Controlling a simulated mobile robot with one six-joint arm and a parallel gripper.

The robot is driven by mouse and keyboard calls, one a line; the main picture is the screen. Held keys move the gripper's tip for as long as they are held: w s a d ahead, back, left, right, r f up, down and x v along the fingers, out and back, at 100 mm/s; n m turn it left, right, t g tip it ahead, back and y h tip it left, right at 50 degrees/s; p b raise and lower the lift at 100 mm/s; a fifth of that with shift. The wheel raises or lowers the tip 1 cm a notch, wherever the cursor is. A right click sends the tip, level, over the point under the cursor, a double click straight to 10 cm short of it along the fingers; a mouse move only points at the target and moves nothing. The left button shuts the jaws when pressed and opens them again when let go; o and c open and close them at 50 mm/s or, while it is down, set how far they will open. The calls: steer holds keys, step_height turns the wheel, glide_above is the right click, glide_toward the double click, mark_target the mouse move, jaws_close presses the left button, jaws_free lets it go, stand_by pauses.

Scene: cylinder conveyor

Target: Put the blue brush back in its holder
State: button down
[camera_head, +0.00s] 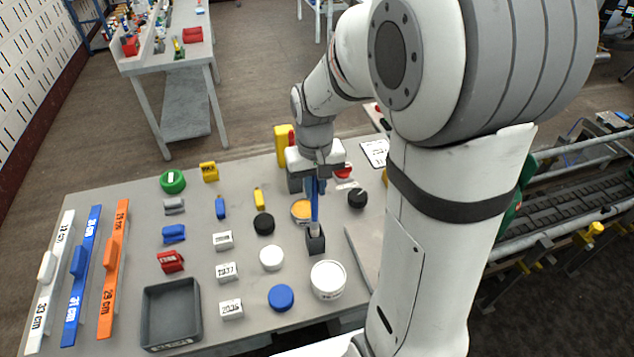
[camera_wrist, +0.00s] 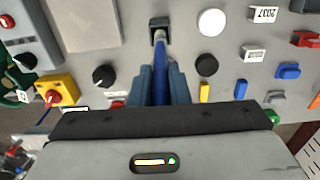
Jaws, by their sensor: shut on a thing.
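The blue brush (camera_head: 314,205) hangs upright below my gripper (camera_head: 314,185), with its pale end pointing down. My gripper is shut on it; in the wrist view my gripper's fingers (camera_wrist: 161,88) flank the blue handle (camera_wrist: 160,62). The holder, a small dark square block (camera_head: 316,244), stands on the table directly under the brush. It also shows in the wrist view as a dark block (camera_wrist: 159,22) at top centre. The brush's pale end meets the holder's opening in both views; I cannot tell whether it is inside or just above.
An orange-topped tin (camera_head: 300,209) stands close left of the brush. A black knob (camera_head: 357,198) is to the right, a white round tub (camera_head: 328,280) in front. Several blocks, caps and a grey tray (camera_head: 172,310) cover the table (camera_head: 130,205) leftward. A yellow box (camera_head: 283,145) stands behind.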

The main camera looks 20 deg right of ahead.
steer(key=shift+f+b, duration=1.7)
steer(key=shift+f, duration=0.75)
steer(key=shift+f+b, duration=0.45)
steer(key=shift+f, duration=0.1)
steer(key=c, duration=1.3)
jaws_free()
step_height(320, 180, up, 8)
steer(key=s+r+t, duration=0.1)
steer(key=s+t, duration=0.2)
steer(key=s, duration=1)
steer(key=shift+s+d+r, duration=0.25)
steer(key=shift+s, duration=0.1)
